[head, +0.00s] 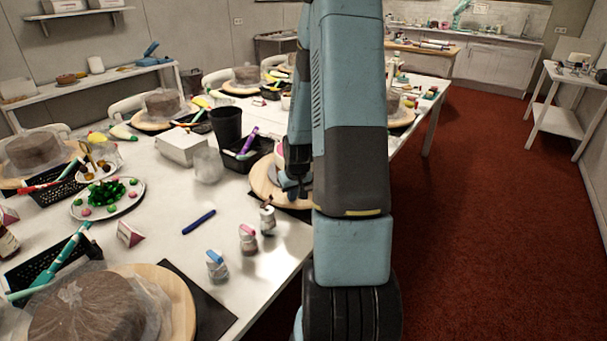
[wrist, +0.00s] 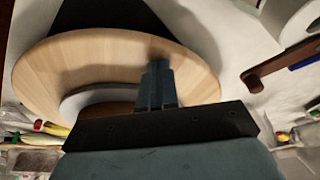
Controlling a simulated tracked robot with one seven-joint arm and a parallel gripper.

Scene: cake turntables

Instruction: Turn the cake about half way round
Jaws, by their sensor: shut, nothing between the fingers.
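A round wooden turntable (head: 263,185) stands near the table's right edge in the head view, partly hidden by my arm. In the wrist view its pale wooden top (wrist: 60,65) fills the left and middle. A round grey-white shape (wrist: 80,100), which may be the cake or its base, sits on it, mostly hidden by my gripper. My gripper (wrist: 157,75) is shut and empty, its fingertips over the turntable beside that round shape. I cannot tell if they touch the wood. In the head view my gripper (head: 292,190) is over the turntable's near part.
A dark mat (wrist: 110,14) lies by the turntable. Small jars (head: 248,240) and a blue pen (head: 198,222) lie nearby. A black basket (head: 246,158), dark cup (head: 226,126) and white box (head: 181,146) stand left of it. Other cakes on turntables line the table.

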